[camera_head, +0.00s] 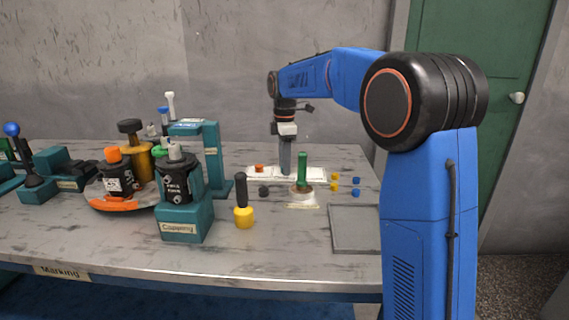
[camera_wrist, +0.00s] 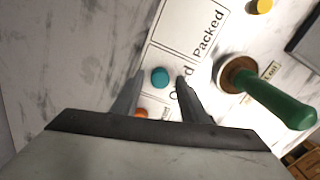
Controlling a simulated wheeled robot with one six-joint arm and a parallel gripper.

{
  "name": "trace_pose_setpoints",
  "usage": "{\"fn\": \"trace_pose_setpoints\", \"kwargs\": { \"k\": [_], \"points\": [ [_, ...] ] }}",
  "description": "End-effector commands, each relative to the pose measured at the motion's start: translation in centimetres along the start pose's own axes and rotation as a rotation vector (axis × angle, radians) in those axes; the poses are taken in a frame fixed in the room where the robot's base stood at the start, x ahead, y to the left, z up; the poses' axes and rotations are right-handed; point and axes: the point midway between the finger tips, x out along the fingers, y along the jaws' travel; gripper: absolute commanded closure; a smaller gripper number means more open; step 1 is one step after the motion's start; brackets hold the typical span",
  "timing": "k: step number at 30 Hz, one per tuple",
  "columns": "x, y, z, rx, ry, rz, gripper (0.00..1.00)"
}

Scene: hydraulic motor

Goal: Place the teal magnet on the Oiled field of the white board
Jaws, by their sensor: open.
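The teal magnet (camera_wrist: 159,77) lies on the white board (camera_wrist: 178,38) in the wrist view. It is in the field beside a label partly hidden by a finger, of which "O" and "d" show; the "Packed" field adjoins it. My gripper (camera_wrist: 161,82) is open, with one finger on either side of the magnet in the picture and a gap visible to each. In the head view my gripper (camera_head: 285,172) points down over the white board (camera_head: 320,175), and I cannot make out the teal magnet there. Whether the fingertips touch the board is unclear.
An orange magnet (camera_head: 259,168) sits on the board at the left. A green-handled stamp (camera_head: 303,168) stands close to the right of my gripper. Yellow (camera_head: 335,181) and blue magnets (camera_head: 356,193) lie further right. A dark knob (camera_head: 263,190) is in front.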

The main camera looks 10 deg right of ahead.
Motion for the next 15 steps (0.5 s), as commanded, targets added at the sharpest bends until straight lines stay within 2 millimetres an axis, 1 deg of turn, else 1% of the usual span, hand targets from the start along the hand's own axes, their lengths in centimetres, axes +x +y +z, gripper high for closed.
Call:
{"fn": "trace_pose_setpoints", "kwargs": {
  "k": [5,8,15],
  "points": [
    [-1.4,0.0,0.0,0.000,0.000,0.002,0.60],
    [-3.1,0.0,0.0,0.000,0.000,0.002,0.60],
    [-7.8,0.1,0.0,0.000,0.000,0.003,0.60]
  ]
}}
